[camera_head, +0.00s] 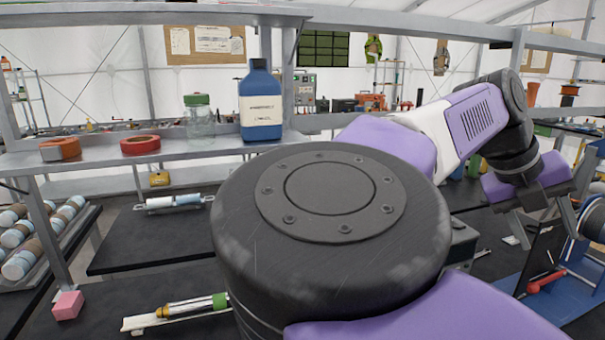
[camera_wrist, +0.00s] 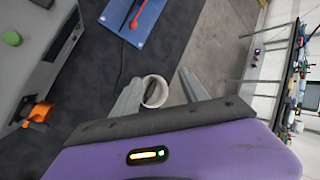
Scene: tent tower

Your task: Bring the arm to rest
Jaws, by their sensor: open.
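My arm crosses the right half of the head view, with a large dark joint in the foreground and purple links behind it. My gripper (camera_head: 558,218) hangs at the far right of the head view, its fingers pointing down. In the wrist view my gripper (camera_wrist: 158,92) has its two grey fingers spread wide apart. A pale ring-shaped object (camera_wrist: 155,91) shows between the fingers in the picture.
A shelf (camera_head: 95,161) holds a blue bottle (camera_head: 261,105), a green-lidded jar (camera_head: 199,118), an orange tape roll (camera_head: 60,149) and a red one (camera_head: 140,144). A pink block (camera_head: 67,306) lies lower left. A blue board (camera_wrist: 140,17) with a red tool lies beyond the fingers.

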